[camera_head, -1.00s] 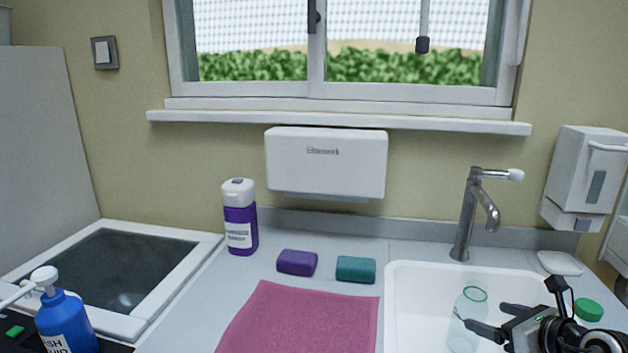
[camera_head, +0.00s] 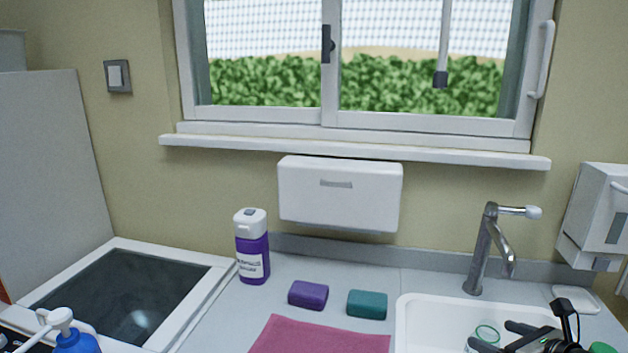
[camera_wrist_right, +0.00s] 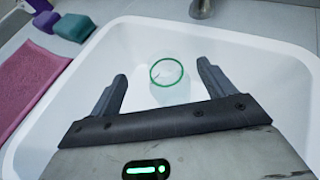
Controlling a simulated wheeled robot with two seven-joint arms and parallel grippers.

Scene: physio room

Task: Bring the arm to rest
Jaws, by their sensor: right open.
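My right gripper (camera_head: 498,338) is at the lower right of the head view, over the white sink. In the right wrist view the right gripper (camera_wrist_right: 162,88) is open, with its two fingers apart and nothing held between them. A clear glass with a green rim (camera_wrist_right: 166,72) is in the sink, beyond the fingertips in that view. My left gripper is not in view.
The white sink (camera_head: 404,318) has a tap (camera_head: 483,250) behind it. A pink cloth (camera_head: 320,338), a purple sponge (camera_head: 308,294), a teal sponge (camera_head: 367,304) and a purple bottle (camera_head: 252,250) are on the counter. A blue pump bottle (camera_head: 78,342) is at the lower left.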

